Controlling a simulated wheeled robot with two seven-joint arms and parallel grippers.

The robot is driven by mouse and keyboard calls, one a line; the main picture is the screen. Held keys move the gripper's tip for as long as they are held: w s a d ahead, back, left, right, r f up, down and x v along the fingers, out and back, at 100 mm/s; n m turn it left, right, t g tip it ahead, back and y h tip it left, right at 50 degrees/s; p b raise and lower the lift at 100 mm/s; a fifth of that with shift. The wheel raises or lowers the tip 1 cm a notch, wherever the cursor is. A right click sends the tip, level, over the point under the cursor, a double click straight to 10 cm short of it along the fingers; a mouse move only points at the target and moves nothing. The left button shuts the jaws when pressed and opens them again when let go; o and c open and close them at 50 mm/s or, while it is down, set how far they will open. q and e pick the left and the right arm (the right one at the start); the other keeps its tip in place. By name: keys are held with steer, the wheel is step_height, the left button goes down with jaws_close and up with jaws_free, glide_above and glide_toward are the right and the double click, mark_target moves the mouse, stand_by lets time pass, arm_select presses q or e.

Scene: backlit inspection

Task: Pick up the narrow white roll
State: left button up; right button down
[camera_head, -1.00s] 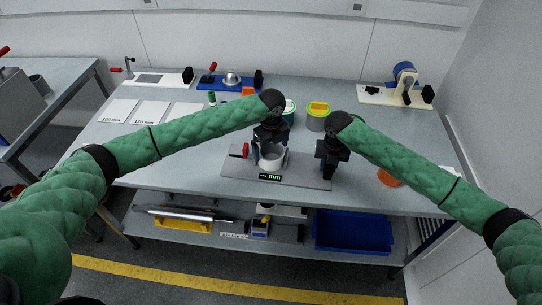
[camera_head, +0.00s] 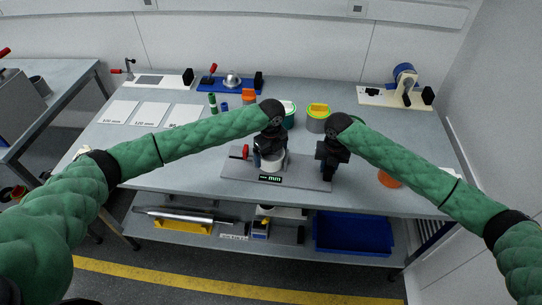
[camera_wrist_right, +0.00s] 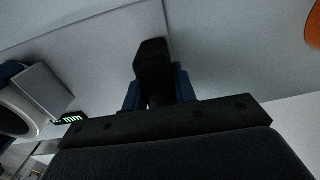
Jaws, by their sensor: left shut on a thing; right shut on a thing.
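The white roll (camera_head: 273,164) sits in the grey measuring fixture (camera_head: 236,171), which has a small green "mm" display (camera_head: 270,179). My left gripper (camera_head: 270,157) is over the roll and shut on it, hiding its upper part and opening. Whether the roll touches the fixture cannot be told. My right gripper (camera_head: 327,174) is at the fixture's right end. In the right wrist view its blue fingers (camera_wrist_right: 160,88) are shut on a black upright block (camera_wrist_right: 153,62). The white roll (camera_wrist_right: 15,115) shows at that view's left edge, beside a grey jaw (camera_wrist_right: 42,90).
A red handle (camera_head: 239,152) sticks out left of the roll. Behind the grippers stand a green-rimmed roll (camera_head: 289,117) and a grey roll with a yellow top (camera_head: 317,118). An orange disc (camera_head: 389,179) lies to the right. White cards (camera_head: 151,115) lie back left. The table's left front is clear.

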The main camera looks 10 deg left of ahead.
arm_select(q)
step_height(320, 180, up, 10)
steer(key=shift+f, duration=0.15)
arm_select(e)
steer(key=shift+f, duration=0.15)
steer(key=c, duration=1)
jaws_free()
steer(key=shift+c, duration=0.2)
arm_select(q)
steer(key=shift+w, duration=0.1)
